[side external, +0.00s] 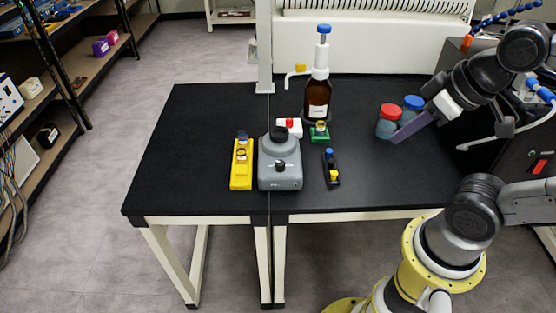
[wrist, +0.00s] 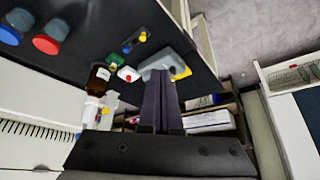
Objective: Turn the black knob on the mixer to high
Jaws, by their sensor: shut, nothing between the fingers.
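The grey mixer (side external: 278,182) stands upright near the middle of the black table in the side external view, with a dark cup on top. Its black knob (side external: 280,166) is on the front face; where it points is too small to tell. In the wrist view the grey mixer (wrist: 158,62) shows just beyond the fingertips, partly hidden by them, and I cannot make out the knob there. My gripper (side external: 394,142) is shut and empty, well to the right of the mixer and apart from it. The shut fingers show in the wrist view (wrist: 160,76).
A yellow rack (side external: 241,178) is close left of the mixer, a dark rack (side external: 331,172) to its right. Behind stand a green rack (side external: 319,135) and a brown bottle (side external: 317,98). Red-lidded (side external: 388,126) and blue-lidded jars stand beside my gripper. The front right tabletop is clear.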

